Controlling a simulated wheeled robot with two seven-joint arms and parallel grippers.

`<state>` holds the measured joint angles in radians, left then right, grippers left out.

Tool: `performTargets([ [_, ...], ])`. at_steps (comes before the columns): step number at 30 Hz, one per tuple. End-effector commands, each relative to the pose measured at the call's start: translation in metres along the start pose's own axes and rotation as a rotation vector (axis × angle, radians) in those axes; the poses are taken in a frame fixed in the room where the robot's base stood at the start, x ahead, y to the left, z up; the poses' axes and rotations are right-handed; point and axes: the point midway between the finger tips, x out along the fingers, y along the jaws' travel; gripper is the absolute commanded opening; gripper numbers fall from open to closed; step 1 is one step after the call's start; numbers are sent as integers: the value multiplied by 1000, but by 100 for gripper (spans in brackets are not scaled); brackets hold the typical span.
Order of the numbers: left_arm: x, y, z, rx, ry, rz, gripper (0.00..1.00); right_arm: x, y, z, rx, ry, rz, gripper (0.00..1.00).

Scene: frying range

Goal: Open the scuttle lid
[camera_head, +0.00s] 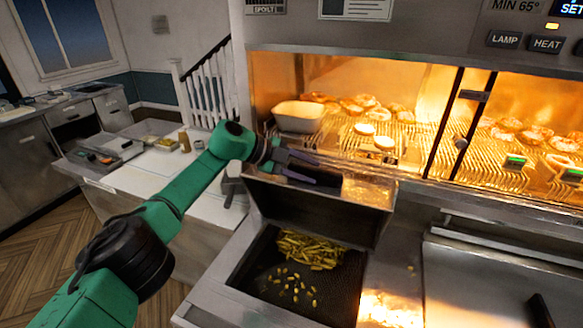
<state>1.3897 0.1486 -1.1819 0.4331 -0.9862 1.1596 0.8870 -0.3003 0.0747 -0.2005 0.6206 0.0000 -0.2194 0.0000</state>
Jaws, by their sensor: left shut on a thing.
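The scuttle (240,300) is a steel bin with a dark perforated floor, holding a heap of chips (308,250) and several loose ones. Its steel lid (315,212) is raised and stands steeply tilted at the back of the bin, so the inside is in view. My left gripper (305,170), on the green arm from the left, is at the lid's upper edge and shut on the lid. The exact contact between the fingers and the lid is hard to make out. My right gripper does not show.
A lit heated cabinet (480,95) with food on wire racks and a pale tub (298,117) stands right behind the lid. A steel worktop (500,275) lies to the right, with a dark object (541,311) at its front. A white counter (150,175) is at left.

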Motion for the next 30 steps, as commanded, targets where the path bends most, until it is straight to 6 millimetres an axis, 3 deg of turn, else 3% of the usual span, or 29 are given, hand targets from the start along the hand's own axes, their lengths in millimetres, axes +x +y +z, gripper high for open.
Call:
performTargets([
  [6, 10, 3, 1, -24, -12, 31, 0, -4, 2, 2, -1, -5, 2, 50],
  [18, 12, 4, 1, -29, -13, 35, 0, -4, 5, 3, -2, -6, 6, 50],
  [19, 12, 4, 1, -29, -13, 35, 47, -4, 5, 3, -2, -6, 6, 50],
  [20, 12, 4, 1, -29, -12, 35, 55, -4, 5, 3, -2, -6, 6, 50],
  [30, 7, 4, 2, -27, -11, 33, 55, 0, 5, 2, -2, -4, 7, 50],
])
